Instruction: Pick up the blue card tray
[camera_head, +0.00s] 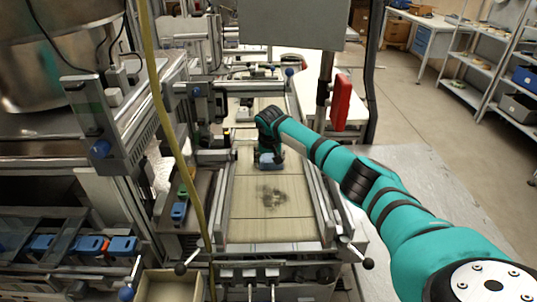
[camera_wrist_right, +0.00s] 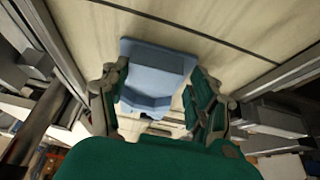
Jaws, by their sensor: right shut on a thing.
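The blue card tray (camera_wrist_right: 155,72) is a small light-blue piece between the fingers of my right gripper (camera_wrist_right: 158,98) in the right wrist view. The fingers are on both sides of it and shut on it. In the head view the tray (camera_head: 268,160) shows under the right gripper (camera_head: 270,152), over the pale belt of the machine. I cannot tell if the tray touches the belt. My left gripper is not in view.
The pale belt (camera_head: 245,210) has a dark smudge and metal rails along both sides. A yellow cable (camera_head: 163,110) hangs at the left. A red box (camera_head: 341,102) stands right of the belt. Blue parts (camera_head: 122,245) sit at the lower left. An open bin (camera_head: 168,286) is at the front.

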